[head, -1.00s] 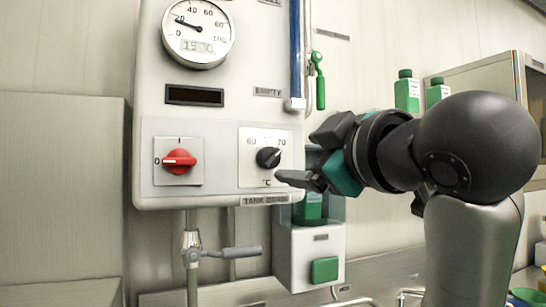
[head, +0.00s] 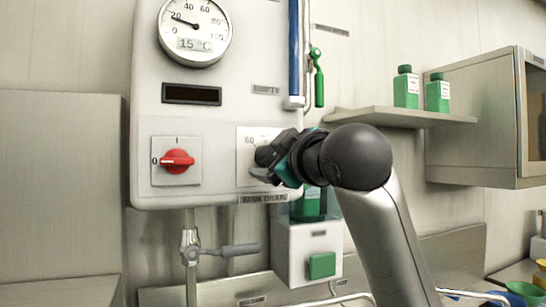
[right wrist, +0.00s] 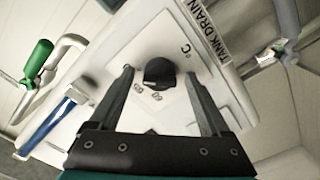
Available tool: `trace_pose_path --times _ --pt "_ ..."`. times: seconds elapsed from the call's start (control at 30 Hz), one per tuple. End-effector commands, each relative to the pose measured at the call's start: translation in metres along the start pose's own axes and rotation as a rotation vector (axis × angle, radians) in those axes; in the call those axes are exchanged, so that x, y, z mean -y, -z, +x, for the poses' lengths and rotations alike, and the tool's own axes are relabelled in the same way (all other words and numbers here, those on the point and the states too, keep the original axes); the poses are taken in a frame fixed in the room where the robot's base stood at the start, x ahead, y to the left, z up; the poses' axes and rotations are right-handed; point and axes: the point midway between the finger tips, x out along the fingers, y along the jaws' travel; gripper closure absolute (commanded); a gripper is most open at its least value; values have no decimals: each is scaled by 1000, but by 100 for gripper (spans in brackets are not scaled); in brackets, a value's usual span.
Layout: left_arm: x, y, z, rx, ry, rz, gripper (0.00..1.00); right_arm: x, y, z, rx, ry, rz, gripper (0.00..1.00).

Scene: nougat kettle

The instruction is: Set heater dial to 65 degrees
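The heater dial is a black round knob on a white scale plate (head: 245,173) at the lower right of the grey control panel. In the right wrist view the knob (right wrist: 159,72) sits between the two fingers of my right gripper (right wrist: 159,74), with a gap on each side. The gripper is open. In the head view my right gripper (head: 263,160) is at the dial and covers most of its scale; only the 60 mark shows clearly. The pointer's exact setting is hidden there. The thermometer (head: 195,30) reads 15 °C. My left gripper is not in view.
A red rotary switch (head: 177,161) is left of the dial, pointing to 0. A pipe valve handle (head: 230,250) is below the panel. A white box with a green button (head: 322,265) is below right. A shelf (head: 400,117) holds green bottles.

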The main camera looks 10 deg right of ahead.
Motion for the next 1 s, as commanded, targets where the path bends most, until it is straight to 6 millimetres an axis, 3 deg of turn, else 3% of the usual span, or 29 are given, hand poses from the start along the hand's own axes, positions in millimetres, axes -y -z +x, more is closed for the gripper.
trace_pose_path --times 0.07,0.7,1.0 --pt "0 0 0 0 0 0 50 0 0 0 0 0 0 27" --pt "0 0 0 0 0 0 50 0 0 0 0 0 0 99" --pt "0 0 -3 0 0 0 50 -1 0 0 1 0 -28 100"
